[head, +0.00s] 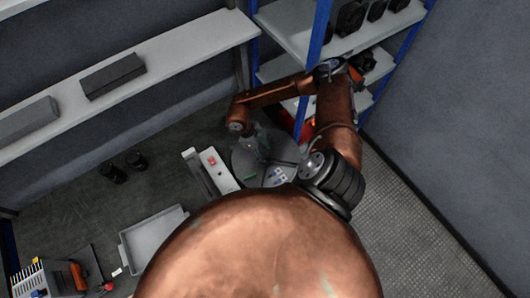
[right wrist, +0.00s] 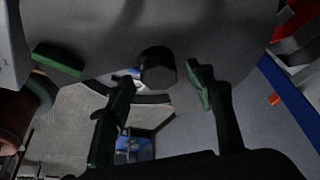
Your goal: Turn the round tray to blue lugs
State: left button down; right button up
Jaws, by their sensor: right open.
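The round tray (head: 240,155) is a grey disc with dividers on the work surface in the head view. Blue lugs (head: 280,178) lie in its front right section, and a green piece (head: 249,178) is at its front left. In the right wrist view the grey tray surface (right wrist: 110,35) fills the top, with a black knob (right wrist: 157,68) and a green block (right wrist: 57,60). My right gripper (head: 262,146) is over the tray. Its fingers are open, with the knob between the fingertips (right wrist: 158,78) in the wrist view; contact cannot be told. My left gripper is not in view.
A white strip with red pieces (head: 212,163) stands just left of the tray. An empty grey bin (head: 155,238) and two black cylinders (head: 137,160) are farther left. A blue-posted shelf rack (head: 320,35) stands behind my right arm. A long shelf (head: 160,65) runs along the back wall.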

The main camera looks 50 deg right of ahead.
jog(key=v, duration=1.2)
dwell(0.3)
